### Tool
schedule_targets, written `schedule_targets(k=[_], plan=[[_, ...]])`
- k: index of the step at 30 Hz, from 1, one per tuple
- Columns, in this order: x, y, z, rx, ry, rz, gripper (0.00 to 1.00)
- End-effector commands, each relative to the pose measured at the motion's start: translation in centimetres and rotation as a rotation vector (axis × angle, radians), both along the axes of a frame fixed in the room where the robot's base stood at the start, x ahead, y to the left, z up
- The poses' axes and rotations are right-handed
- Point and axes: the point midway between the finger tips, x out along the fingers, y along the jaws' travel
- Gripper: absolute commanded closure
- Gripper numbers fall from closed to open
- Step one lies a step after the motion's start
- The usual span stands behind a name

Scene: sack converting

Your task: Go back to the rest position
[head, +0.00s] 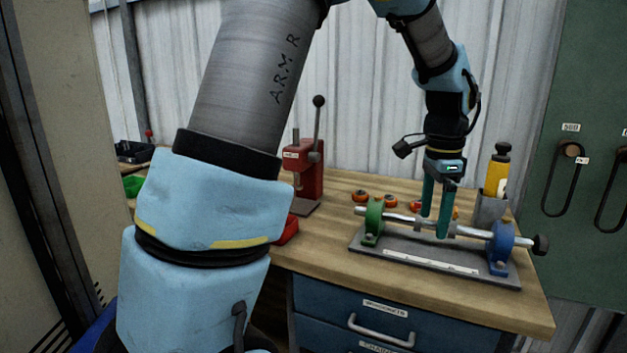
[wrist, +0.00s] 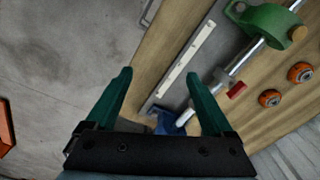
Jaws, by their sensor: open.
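My gripper (head: 434,232) points down over the bench fixture in the head view, in front of part of its metal shaft (head: 402,218). In the wrist view my gripper (wrist: 158,76) has its two green fingers wide apart, with nothing held between them. The shaft (wrist: 246,57) runs beside the right finger there; whether they touch I cannot tell. The shaft spans a green bracket (head: 373,222) and a blue bracket (head: 501,246) on a grey base plate (head: 362,243).
A red lever press (head: 308,178) stands left on the wooden bench (head: 336,253). Orange rollers (head: 390,201) lie behind the fixture. A yellow bottle (head: 496,175) in a grey holder stands close to the right. A green panel (head: 590,100) with hanging loops is farther right.

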Motion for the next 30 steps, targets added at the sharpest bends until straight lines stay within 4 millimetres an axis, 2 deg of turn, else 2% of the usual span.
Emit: schedule_targets(k=[1,5,8,9,12,15,18,21,30], plan=[[0.6,1.9,-0.3,-0.003,-0.002,0.073,0.13],[1.6,7.4,-1.5,-0.018,-0.012,0.306,0.13],[1.8,13.4,-2.7,-0.034,-0.022,0.563,0.13],[1.5,16.1,-3.3,-0.043,-0.028,0.684,0.13],[0.1,22.1,-4.7,-0.068,-0.042,0.976,0.13],[-1.9,26.4,-5.8,-0.091,-0.054,1.21,0.13],[-3.4,28.9,-6.5,-0.107,-0.062,1.365,0.13],[-4.2,30.0,-6.9,-0.115,-0.066,1.44,0.13],[-4.3,30.1,-7.0,-0.117,-0.067,1.454,0.13]])
